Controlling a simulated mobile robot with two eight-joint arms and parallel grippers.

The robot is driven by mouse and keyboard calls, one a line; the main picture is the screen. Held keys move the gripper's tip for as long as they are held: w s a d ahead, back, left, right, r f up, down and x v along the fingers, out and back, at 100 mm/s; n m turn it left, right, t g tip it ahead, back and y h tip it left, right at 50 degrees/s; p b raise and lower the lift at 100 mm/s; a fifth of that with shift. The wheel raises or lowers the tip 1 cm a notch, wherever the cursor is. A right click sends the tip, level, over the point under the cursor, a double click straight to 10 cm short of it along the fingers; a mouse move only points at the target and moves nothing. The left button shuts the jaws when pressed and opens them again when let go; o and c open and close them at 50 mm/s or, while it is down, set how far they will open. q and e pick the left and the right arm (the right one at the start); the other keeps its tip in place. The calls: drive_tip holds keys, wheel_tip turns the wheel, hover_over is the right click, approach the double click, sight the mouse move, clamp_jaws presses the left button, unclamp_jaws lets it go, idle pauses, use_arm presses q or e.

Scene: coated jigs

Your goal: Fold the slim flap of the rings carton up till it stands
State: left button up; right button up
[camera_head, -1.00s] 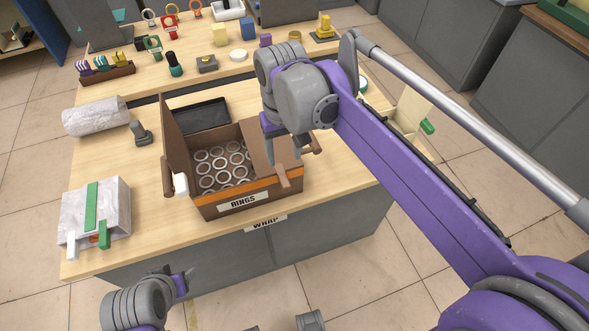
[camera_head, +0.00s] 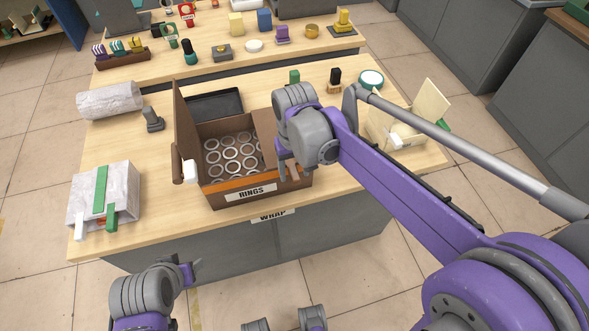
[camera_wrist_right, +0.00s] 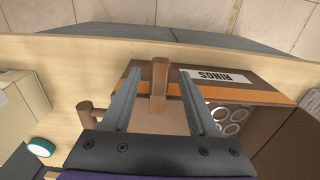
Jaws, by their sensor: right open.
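The rings carton (camera_head: 232,193) is an open brown box with an orange band and a RINGS label; it holds several metal rings (camera_head: 231,152). A tall brown flap (camera_head: 185,135) stands at its left side. My right gripper (camera_head: 297,172) is at the carton's front right corner and hides much of that end. In the right wrist view, my right gripper (camera_wrist_right: 159,76) is open, its fingers on either side of a brown tab (camera_wrist_right: 160,84); contact is unclear. A brown panel lies behind the tab. My left gripper (camera_head: 192,268) is low in front of the table, its opening unclear.
A wrapped roll (camera_head: 110,100), a grey stamp-like object (camera_head: 152,119) and a grey-white block (camera_head: 125,180) are at the left.

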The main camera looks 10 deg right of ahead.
clamp_jaws()
idle(0.3)
idle(1.1)
